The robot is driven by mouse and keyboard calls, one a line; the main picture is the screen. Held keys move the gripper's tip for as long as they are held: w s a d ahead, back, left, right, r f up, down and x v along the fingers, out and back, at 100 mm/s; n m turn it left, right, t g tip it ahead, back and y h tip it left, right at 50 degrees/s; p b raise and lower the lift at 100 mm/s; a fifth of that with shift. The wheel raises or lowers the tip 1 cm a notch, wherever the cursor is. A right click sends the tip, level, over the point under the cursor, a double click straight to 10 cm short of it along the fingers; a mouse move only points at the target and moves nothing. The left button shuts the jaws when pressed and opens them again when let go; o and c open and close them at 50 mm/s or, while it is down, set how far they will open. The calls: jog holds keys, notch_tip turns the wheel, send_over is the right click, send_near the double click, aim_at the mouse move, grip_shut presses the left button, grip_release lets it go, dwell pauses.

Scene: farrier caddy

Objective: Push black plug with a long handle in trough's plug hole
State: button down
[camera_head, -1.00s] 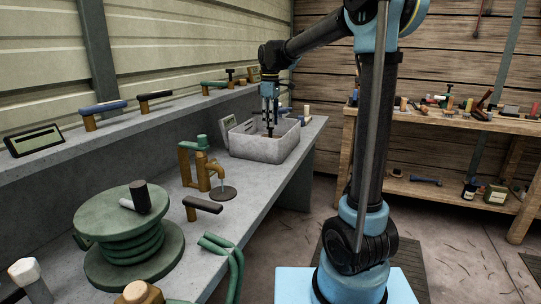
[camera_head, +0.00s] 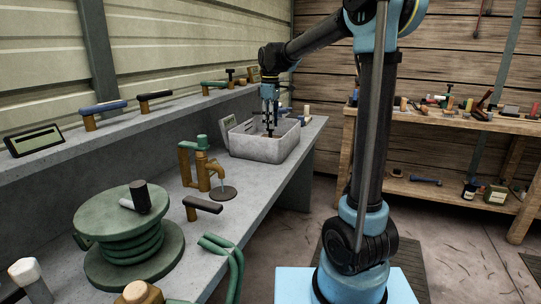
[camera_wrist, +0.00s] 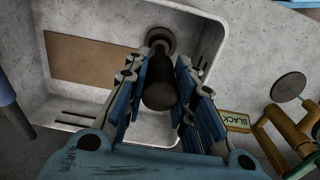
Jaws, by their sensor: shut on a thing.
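The trough (camera_head: 262,148) is a grey speckled box on the bench, and its inside fills much of the wrist view (camera_wrist: 215,30). My gripper (camera_head: 269,120) points down into it. In the wrist view my gripper (camera_wrist: 160,85) is shut on the black plug's long handle (camera_wrist: 159,93), with a finger on each side. Beyond the handle a round grey ring (camera_wrist: 160,40) shows on the trough floor, with a dark end of the plug at it. I cannot tell whether the plug is seated in the hole or just above it.
A brass tap with a green handle (camera_head: 202,165) stands on the bench left of the trough. A green hose reel (camera_head: 130,235) is nearer. A brown flat panel (camera_wrist: 95,60) lies in the trough. A workbench with tools (camera_head: 450,115) stands at right.

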jog(key=shift+f, duration=0.6)
dwell(0.7)
jog(key=c, duration=1.3)
grip_release()
jog(key=shift+r, duration=0.1)
notch_tip(320, 180, up, 12)
jog(key=shift+f, duration=0.15)
